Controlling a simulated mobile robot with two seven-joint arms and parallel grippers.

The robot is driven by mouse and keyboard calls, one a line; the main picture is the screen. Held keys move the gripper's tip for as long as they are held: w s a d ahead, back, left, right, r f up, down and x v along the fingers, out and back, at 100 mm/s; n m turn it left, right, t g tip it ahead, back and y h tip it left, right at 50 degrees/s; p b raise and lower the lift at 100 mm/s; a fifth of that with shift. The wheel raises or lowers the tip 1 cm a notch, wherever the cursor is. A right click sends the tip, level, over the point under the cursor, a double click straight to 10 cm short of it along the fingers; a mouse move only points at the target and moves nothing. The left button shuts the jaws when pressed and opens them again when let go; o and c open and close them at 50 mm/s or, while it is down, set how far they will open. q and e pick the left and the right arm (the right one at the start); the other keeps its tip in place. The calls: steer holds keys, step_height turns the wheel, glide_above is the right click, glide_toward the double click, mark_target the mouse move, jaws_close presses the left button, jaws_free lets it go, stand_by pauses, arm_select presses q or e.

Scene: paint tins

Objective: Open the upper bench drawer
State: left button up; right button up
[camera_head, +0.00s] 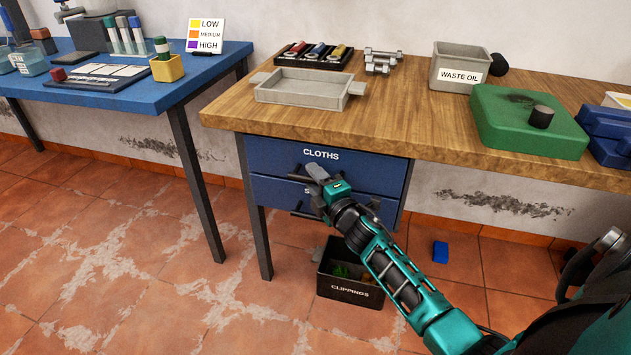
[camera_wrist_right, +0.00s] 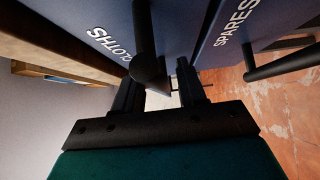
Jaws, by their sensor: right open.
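The upper bench drawer (camera_head: 270,152) is blue, labelled CLOTHS, and looks shut under the wooden bench top. Its dark bar handle (camera_head: 293,172) is partly hidden by my right gripper (camera_head: 317,177). The lower drawer (camera_head: 272,188) has a partly covered label, which reads SPARES in the right wrist view (camera_wrist_right: 237,22). In that view the upper handle (camera_wrist_right: 143,30) runs down to between the fingers of my right gripper (camera_wrist_right: 156,78). The fingers are open on either side of the handle's end. I cannot tell whether they touch it. My left gripper is not in view.
The lower drawer's handle (camera_head: 302,213) sticks out just below my right gripper. A black clippings bin (camera_head: 350,290) stands on the floor beneath the drawers. A bench leg (camera_head: 257,220) is at their left. The floor in front is mostly clear.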

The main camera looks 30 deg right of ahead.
steer(key=shift+c, duration=0.5)
jaws_close()
